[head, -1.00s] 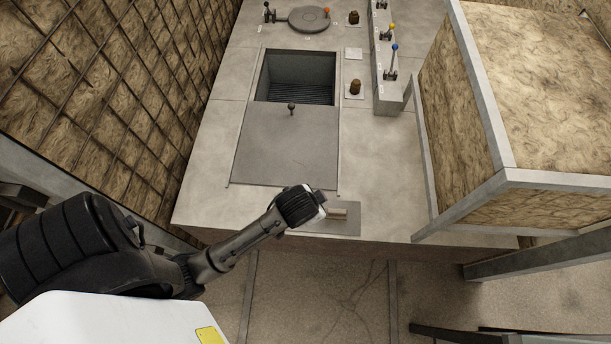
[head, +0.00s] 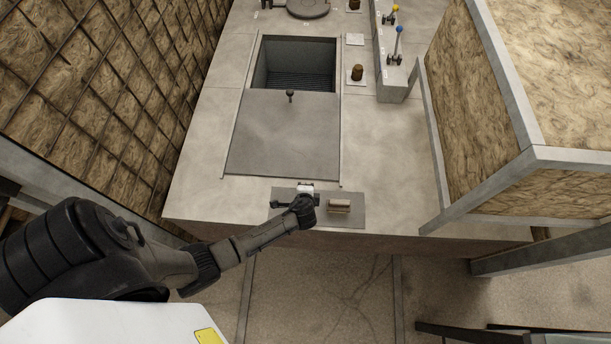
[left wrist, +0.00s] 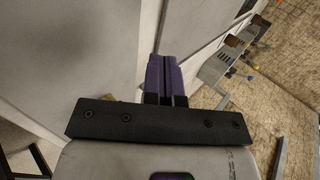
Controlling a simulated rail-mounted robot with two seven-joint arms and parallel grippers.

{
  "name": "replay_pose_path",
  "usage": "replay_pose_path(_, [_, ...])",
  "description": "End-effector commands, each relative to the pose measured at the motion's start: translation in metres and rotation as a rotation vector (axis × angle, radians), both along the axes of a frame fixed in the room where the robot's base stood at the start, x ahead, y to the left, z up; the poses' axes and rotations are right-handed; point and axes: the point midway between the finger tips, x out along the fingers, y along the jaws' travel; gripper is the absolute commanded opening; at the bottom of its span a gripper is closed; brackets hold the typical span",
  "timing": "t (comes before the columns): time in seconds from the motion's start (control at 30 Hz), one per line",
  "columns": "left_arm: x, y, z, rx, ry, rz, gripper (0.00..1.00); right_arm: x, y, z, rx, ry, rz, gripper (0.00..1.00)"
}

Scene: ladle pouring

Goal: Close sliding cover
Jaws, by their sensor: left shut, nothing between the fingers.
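The sliding cover (head: 280,140) is a flat grey plate lying in a recess in the pale counter. A small dark knob (head: 290,96) stands at its far edge. Beyond that edge the rectangular pit (head: 297,66) is open, with a dark slatted floor. My left gripper (head: 306,187) is near the counter's front edge, short of the cover's near edge and apart from the knob. Its purple fingers (left wrist: 165,78) are together and empty in the left wrist view, in front of a pale surface. My right gripper is not in view.
A brown block (head: 340,206) sits on a grey plate (head: 352,222) just right of my left gripper. A lever panel (head: 392,75) and brown knobs (head: 357,72) stand right of the pit. A framed box (head: 510,110) rises at right, a meshed wall (head: 90,90) at left.

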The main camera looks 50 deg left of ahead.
Motion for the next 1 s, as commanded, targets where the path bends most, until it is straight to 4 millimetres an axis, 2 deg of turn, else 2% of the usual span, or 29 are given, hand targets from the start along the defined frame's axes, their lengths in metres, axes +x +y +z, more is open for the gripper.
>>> replay_pose_path(0.1, [0.011,0.011,-0.017,0.000,0.000,0.001,0.00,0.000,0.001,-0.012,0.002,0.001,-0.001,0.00])
replay_pose_path(0.4, [0.031,0.029,-0.042,-0.002,-0.001,0.001,0.00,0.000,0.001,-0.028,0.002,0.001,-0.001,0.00])
replay_pose_path(1.0, [0.037,0.036,-0.048,-0.003,-0.001,0.003,0.00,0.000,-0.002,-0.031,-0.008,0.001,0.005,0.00])
